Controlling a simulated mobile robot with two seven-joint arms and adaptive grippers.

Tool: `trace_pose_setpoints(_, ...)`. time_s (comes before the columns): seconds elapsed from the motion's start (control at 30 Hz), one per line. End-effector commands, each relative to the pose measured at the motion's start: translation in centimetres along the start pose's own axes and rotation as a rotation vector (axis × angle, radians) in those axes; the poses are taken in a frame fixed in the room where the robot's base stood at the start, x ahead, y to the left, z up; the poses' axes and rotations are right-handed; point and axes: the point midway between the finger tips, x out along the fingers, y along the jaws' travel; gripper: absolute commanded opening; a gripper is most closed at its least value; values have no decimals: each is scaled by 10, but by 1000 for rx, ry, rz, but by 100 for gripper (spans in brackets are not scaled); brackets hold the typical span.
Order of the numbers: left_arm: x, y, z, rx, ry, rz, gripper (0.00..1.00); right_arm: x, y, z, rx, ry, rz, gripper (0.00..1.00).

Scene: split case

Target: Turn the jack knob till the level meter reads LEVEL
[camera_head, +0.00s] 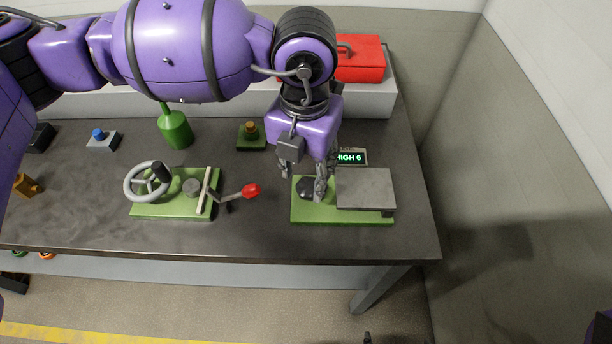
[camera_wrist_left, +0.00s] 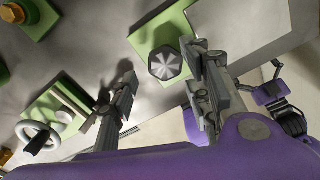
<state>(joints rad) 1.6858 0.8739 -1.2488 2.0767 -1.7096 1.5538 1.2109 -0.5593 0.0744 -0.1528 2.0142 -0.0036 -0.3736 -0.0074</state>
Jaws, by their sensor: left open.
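The jack knob (camera_head: 306,188) is dark and round, at the left of a green base (camera_head: 340,215). In the left wrist view the knob (camera_wrist_left: 165,64) shows a faceted grey top. A grey square plate (camera_head: 365,185) sits on the right of the base. The level meter (camera_head: 352,157) behind it reads HIGH 6 in green. My left gripper (camera_head: 321,185) points down close by the knob, partly hiding it. Its fingers are apart, and the knob shows in the gap between them in the wrist view. I cannot tell whether they touch it. My right gripper (camera_wrist_left: 272,93) shows small in the wrist view.
A green fixture with a grey handwheel (camera_head: 148,182) and a red-tipped lever (camera_head: 250,190) stands left of the jack. The table's front strip is clear.

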Motion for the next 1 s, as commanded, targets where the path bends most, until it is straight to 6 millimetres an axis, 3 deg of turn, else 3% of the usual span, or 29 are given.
trace_pose_setpoints(0.2,24,-1,0,1,0,-2,45,0,0,0,0,0,0,100)
trace_pose_setpoints(0.53,28,-1,0,1,0,-3,45,0,0,-1,0,1,0,100)
trace_pose_setpoints(0.83,28,0,0,0,0,0,5,0,0,-1,0,2,0,100)
trace_pose_setpoints(1.0,28,1,0,5,0,2,5,0,0,-1,-1,2,0,100)
